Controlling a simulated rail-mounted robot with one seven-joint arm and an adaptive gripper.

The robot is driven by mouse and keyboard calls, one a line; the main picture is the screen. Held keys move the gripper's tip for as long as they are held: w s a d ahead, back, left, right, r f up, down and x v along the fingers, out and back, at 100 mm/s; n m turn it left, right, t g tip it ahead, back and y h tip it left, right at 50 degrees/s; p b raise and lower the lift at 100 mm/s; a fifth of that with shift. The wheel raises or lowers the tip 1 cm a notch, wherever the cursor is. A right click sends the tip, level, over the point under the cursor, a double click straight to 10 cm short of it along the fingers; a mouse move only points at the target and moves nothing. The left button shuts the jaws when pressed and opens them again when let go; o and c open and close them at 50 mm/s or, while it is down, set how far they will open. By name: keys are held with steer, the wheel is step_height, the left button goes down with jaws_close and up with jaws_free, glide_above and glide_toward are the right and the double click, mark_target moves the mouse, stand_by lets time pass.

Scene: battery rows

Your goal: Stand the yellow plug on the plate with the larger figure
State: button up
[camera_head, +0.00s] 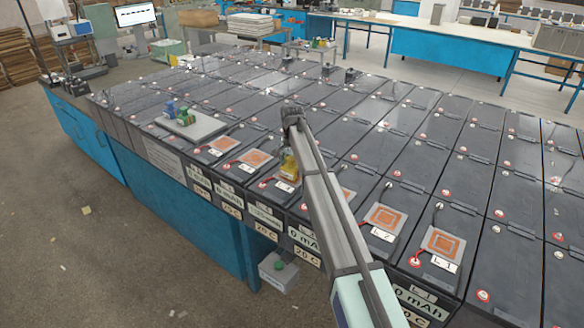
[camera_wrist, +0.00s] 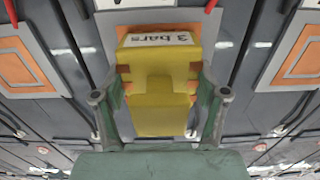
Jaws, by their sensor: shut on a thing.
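The yellow plug (camera_head: 289,166) is over the front row of batteries, partly hidden by my arm. In the wrist view the yellow plug (camera_wrist: 160,115) carries a white "3 bars" label and sits between the two green fingers of my gripper (camera_wrist: 160,96), which is shut on it. A grey plate with an orange patch (camera_wrist: 120,33) shows behind the plug; I cannot tell whether they touch. Other orange-patterned plates lie along the front row, with cards reading L2 (camera_head: 385,217) and L1 (camera_head: 442,243); one is partly behind my arm. Figures on several battery fronts are hidden or too small.
A grey tray (camera_head: 205,129) with blue (camera_head: 168,108) and green (camera_head: 186,117) plugs stands on the batteries to the left. Red terminals and wires (camera_head: 415,261) lie beside the plates. A grey box with a green top (camera_head: 278,270) stands on the floor below. Battery tops behind are mostly clear.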

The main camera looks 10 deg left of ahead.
steer(key=o, duration=1.3)
step_height(320, 180, up, 12)
steer(key=b, duration=0.3)
steer(key=shift+r+b, duration=0.15)
steer(key=shift+b, duration=0.2)
